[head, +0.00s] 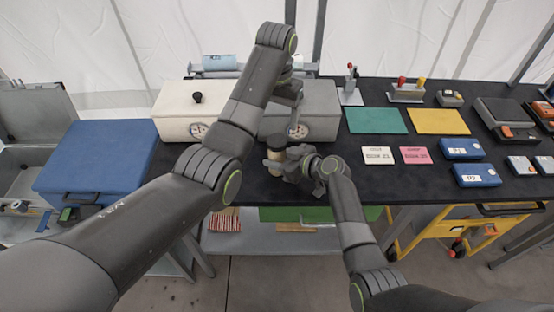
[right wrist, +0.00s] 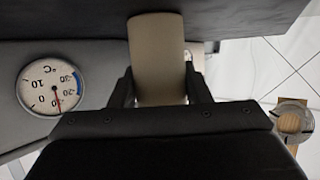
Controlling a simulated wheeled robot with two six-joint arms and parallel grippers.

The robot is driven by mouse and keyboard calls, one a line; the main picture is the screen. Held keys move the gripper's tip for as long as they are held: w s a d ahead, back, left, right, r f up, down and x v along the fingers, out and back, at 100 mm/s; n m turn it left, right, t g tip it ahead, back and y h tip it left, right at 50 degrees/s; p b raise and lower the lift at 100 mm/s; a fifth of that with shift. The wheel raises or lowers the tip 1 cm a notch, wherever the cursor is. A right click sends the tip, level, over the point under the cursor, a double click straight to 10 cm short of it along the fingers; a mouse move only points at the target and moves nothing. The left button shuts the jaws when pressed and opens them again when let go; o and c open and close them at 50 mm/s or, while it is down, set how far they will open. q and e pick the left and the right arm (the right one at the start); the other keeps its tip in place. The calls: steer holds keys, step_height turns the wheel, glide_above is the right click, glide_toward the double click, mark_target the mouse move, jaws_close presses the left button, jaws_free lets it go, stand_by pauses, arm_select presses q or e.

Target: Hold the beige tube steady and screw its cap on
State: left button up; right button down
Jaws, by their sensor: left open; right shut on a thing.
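The beige tube (head: 275,171) stands roughly upright above the black table, in front of the grey box. My right gripper (head: 287,167) is shut on it from the right. In the right wrist view the tube (right wrist: 158,58) sits between the two fingers. A dark piece that looks like the cap (head: 276,141) is at the tube's upper end; I cannot tell how it is seated. My left gripper (head: 283,124) is open, just above this dark piece. Its fingers are hard to make out against the dark arm and box.
A white box (head: 178,112) and a grey box (head: 318,98) stand behind the tube; a dial (right wrist: 50,85) is on the grey one. A blue case (head: 95,155) is at left. Green (head: 376,121) and yellow (head: 438,121) mats, cards and blue boxes (head: 461,149) lie right.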

mark_target(277, 140)
arm_select(q)
steer(key=shift+f, duration=0.1)
arm_select(e)
steer(key=c, duration=0.7)
jaws_free()
arm_select(q)
step_height(277, 140, down, 3)
steer(key=b, duration=0.3)
steer(key=shift+f, duration=0.1)
arm_select(e)
steer(key=shift+v, duration=8.7)
steer(key=shift+s+a, duration=0.1)
